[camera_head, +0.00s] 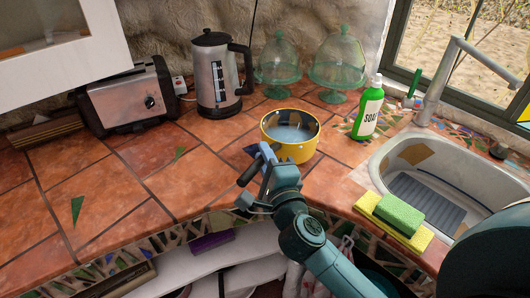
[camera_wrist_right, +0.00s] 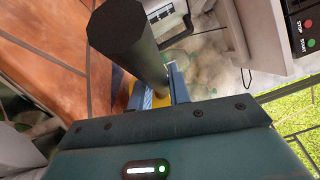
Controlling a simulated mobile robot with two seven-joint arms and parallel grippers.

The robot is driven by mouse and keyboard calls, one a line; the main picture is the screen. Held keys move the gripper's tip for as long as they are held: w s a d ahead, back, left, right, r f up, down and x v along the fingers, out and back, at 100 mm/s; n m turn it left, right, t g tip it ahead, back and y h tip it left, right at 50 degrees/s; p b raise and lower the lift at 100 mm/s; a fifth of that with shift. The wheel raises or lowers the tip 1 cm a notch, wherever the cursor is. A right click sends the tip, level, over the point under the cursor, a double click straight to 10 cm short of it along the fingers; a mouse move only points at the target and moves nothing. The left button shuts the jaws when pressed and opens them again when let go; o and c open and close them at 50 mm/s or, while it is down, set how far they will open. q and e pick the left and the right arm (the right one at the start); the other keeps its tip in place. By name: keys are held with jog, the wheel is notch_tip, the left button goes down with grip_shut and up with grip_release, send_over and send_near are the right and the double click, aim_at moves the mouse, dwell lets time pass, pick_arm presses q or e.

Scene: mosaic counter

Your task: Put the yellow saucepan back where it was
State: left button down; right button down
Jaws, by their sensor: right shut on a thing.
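The yellow saucepan (camera_head: 305,152) has a grey inside and is upright over the tiled counter, near its front edge. I cannot tell whether its base touches the tiles. My right gripper (camera_head: 267,172) is at the pan's near left side, shut on its dark handle (camera_head: 250,172). In the right wrist view the dark handle (camera_wrist_right: 125,35) rises large in front of the blue fingers of the gripper (camera_wrist_right: 163,90). A bit of yellow shows between the fingers. My left gripper is not in view.
A kettle (camera_head: 215,85), a toaster (camera_head: 130,98) and two green glass domes (camera_head: 278,62) stand behind. A soap bottle (camera_head: 368,112), the sink (camera_head: 385,160) and sponges (camera_head: 400,214) are to the right. The tiled counter (camera_head: 110,185) is mostly clear at left.

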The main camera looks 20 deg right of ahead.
jog(key=shift+f+b, duration=0.5)
jog(key=shift+f, duration=0.65)
jog(key=shift+f, duration=0.15)
jog(key=c, duration=1.3)
grip_release()
jog(key=shift+f, duration=0.2)
jog(key=shift+r, duration=0.2)
